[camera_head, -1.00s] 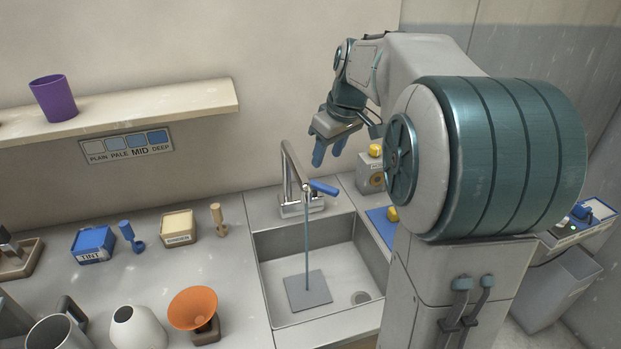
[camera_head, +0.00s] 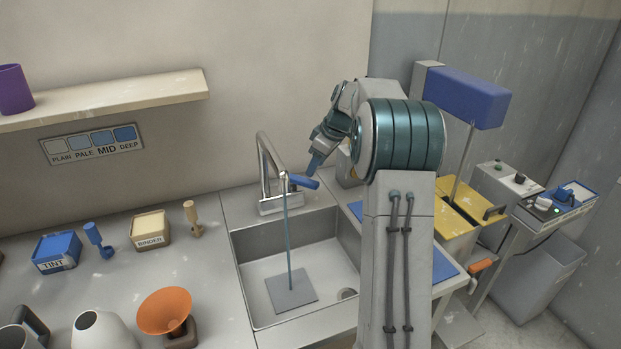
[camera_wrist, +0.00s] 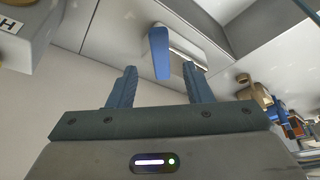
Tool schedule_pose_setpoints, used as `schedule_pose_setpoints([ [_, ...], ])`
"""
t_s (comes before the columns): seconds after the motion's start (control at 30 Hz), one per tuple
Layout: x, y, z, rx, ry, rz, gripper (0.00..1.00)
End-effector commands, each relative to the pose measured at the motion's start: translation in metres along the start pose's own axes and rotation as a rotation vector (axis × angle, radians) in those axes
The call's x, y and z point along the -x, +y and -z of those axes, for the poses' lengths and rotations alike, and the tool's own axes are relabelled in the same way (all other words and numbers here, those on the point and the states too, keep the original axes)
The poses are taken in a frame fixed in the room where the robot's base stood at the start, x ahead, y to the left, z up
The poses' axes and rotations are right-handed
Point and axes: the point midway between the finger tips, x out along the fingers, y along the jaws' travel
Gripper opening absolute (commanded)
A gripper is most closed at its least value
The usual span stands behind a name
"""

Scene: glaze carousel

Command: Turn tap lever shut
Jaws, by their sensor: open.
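The tap (camera_head: 266,178) is a grey metal spout at the back of the sink. Its blue lever (camera_head: 304,182) points out to the right in the head view. A thin blue-grey stream (camera_head: 288,235) runs from the spout down to a grey square in the basin. My gripper (camera_head: 316,163) is just above the lever's outer end, with its blue fingers pointing down. In the wrist view my gripper (camera_wrist: 158,88) is open, and the blue lever (camera_wrist: 159,53) lies ahead, in line with the gap between the fingers. No contact with the lever shows.
The sink (camera_head: 262,272) is set in the counter. A blue TINT box (camera_head: 57,252), a BINDER box (camera_head: 150,230) and an orange funnel (camera_head: 165,311) stand to its left. A shelf (camera_head: 110,100) runs above.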

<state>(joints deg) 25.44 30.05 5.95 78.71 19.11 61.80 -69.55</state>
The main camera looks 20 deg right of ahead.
Motion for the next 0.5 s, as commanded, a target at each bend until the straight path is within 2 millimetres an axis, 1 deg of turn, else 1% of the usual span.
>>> schedule_pose_setpoints([
  [0.03, -0.012, -0.001, 0.000, 0.000, -0.002, 0.003, 0.45],
  [0.2, -0.041, -0.001, 0.000, 0.000, -0.002, 0.002, 0.45],
  [0.33, -0.053, 0.000, 0.000, 0.001, -0.001, 0.001, 0.45],
  [0.5, -0.059, 0.000, 0.000, 0.001, 0.000, 0.000, 0.45],
])
